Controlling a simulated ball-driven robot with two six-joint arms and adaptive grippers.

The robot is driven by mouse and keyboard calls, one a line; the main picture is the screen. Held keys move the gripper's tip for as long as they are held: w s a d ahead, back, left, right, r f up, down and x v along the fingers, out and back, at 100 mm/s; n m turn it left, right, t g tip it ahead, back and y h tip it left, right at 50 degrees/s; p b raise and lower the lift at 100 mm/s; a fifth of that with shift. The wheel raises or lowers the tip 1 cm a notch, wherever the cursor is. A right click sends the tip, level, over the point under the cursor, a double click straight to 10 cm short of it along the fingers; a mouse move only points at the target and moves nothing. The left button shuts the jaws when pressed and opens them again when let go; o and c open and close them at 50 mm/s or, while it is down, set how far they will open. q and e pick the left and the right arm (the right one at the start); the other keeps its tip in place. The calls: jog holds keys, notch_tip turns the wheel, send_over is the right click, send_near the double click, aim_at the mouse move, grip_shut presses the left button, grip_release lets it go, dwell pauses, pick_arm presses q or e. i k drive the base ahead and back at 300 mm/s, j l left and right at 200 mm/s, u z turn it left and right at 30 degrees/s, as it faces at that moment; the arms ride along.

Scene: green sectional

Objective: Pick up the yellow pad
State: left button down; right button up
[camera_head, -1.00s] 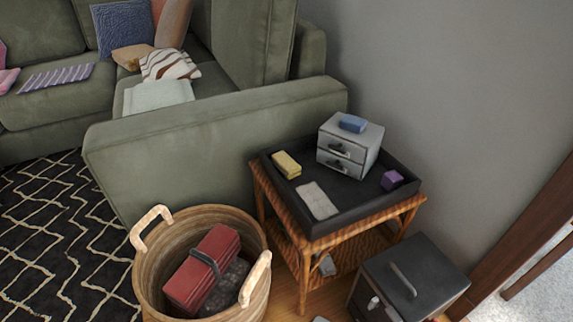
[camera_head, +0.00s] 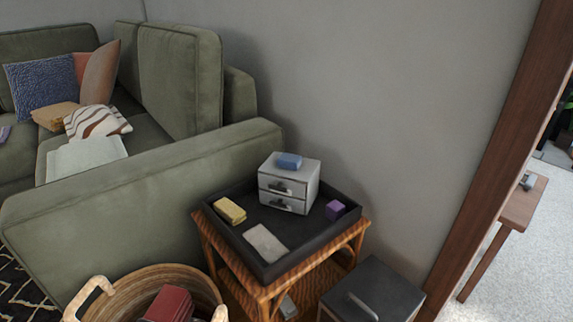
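The yellow pad (camera_head: 230,210) is a small yellow block lying in the left corner of a black tray (camera_head: 306,243). The tray rests on a wicker side table (camera_head: 276,292) beside the arm of the green sofa. Nothing covers the pad from this view. Neither of my grippers shows in the head view.
A grey two-drawer box (camera_head: 289,184) with a blue block (camera_head: 289,161) on top stands in the tray, near a purple block (camera_head: 335,209) and a flat grey pad (camera_head: 266,243). A wicker basket (camera_head: 190,282) and a dark box (camera_head: 372,286) flank the table. The green sofa (camera_head: 150,165) stands behind left.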

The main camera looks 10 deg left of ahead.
aim_at(232, 212)
jog(key=k+j+z, duration=0.2)
jog(key=j+z, duration=0.15)
jog(key=j, duration=0.15)
jog(key=k+j+z, duration=0.25)
jog(key=j+z, duration=0.15)
jog(key=k+j+z, duration=0.35)
jog(key=j, duration=0.15)
jog(key=i, duration=0.05)
